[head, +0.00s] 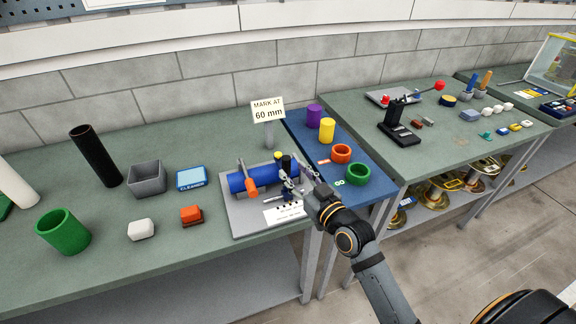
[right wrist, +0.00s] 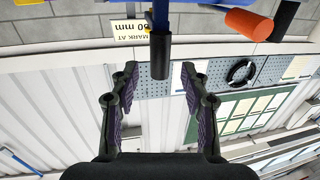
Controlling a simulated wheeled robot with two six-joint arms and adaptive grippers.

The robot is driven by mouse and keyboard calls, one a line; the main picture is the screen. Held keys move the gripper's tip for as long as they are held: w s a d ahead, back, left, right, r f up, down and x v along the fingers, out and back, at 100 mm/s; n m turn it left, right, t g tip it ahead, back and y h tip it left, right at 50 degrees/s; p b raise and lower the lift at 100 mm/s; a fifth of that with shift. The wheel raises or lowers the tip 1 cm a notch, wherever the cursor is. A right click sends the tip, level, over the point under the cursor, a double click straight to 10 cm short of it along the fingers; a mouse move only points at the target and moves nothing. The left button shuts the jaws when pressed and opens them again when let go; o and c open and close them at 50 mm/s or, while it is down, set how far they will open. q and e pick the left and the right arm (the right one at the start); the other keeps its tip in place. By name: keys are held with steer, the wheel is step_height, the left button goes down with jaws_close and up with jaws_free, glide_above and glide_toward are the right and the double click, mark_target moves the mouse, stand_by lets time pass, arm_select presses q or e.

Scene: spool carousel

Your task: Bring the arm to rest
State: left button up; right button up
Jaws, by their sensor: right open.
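My right gripper (head: 295,184) is at the right end of the grey fixture plate (head: 244,219), close to the blue tube (head: 247,179) clamped there. In the right wrist view my right gripper (right wrist: 158,82) has its fingers spread wide. A dark cylinder (right wrist: 160,58) on a blue rod shows in the gap between them; I cannot tell its distance. No object is gripped. The right fingers hide part of the fixture. My left gripper is not in view.
A "MARK AT 60 mm" sign (head: 268,109) stands behind the fixture. A blue mat (head: 330,158) with coloured rings is to the right. A grey bin (head: 147,178), black tube (head: 96,156) and green cup (head: 63,231) stand left. Open floor lies at lower right.

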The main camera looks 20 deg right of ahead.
steer(key=shift+v, duration=1.25)
